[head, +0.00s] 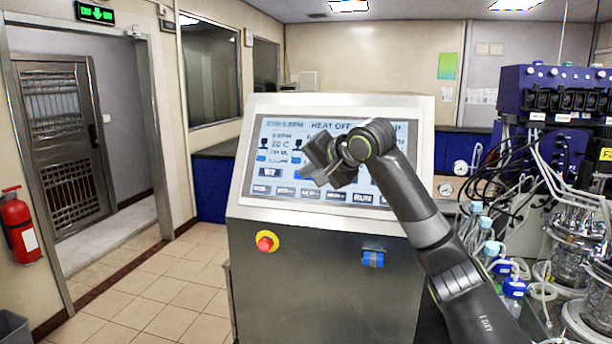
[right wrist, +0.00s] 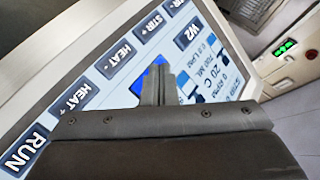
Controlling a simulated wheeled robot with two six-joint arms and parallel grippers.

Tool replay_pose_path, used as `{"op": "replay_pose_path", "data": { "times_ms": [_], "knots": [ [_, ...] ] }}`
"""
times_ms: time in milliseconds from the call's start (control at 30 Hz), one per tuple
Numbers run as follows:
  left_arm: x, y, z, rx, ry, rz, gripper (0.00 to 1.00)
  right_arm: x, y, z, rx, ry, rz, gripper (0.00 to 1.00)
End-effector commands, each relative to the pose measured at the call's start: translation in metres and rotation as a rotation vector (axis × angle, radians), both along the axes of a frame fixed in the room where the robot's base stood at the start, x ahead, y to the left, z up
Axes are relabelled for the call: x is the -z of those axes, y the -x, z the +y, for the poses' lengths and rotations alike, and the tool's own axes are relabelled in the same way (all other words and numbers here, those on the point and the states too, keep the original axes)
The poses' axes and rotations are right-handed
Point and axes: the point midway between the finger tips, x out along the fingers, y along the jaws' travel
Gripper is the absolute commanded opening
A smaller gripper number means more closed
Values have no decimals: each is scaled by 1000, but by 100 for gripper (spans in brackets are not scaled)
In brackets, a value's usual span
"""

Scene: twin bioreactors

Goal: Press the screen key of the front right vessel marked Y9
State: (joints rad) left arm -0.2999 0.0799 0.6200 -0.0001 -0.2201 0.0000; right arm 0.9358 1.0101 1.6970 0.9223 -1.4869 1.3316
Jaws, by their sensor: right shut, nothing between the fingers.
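The console screen (head: 290,135) is lit and tilted back in its white frame. Its left half has a dark key marked W2 (head: 268,172), also seen in the right wrist view (right wrist: 187,37). A bright blue patch (right wrist: 135,87) shows beside it, partly hidden by my fingers; no label on it is readable. I cannot read Y9 on any key. My right gripper (head: 318,178) is over the middle of the screen. Its shut, empty fingers (right wrist: 156,85) point at the screen beside the blue patch; I cannot tell whether they touch. My left gripper is not in view.
A row of dark keys, including RUN (head: 363,198), runs along the screen's bottom. A red emergency button (head: 266,241) sits on the console front. Glass vessels (head: 575,250), tubing and blue-capped bottles crowd the right. The tiled floor (head: 165,290) is open at left.

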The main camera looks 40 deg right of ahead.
Motion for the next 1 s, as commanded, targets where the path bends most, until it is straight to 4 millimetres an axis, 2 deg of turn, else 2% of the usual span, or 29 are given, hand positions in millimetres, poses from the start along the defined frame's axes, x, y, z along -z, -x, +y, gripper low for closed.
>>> {"op": "replay_pose_path", "data": {
  "times_ms": [467, 1000],
  "knots": [
    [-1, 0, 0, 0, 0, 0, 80, 1, -1, -1, 0, 0, 1, 0],
    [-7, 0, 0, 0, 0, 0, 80, -7, 8, 9, 0, 0, 1, 0]
  ]
}}
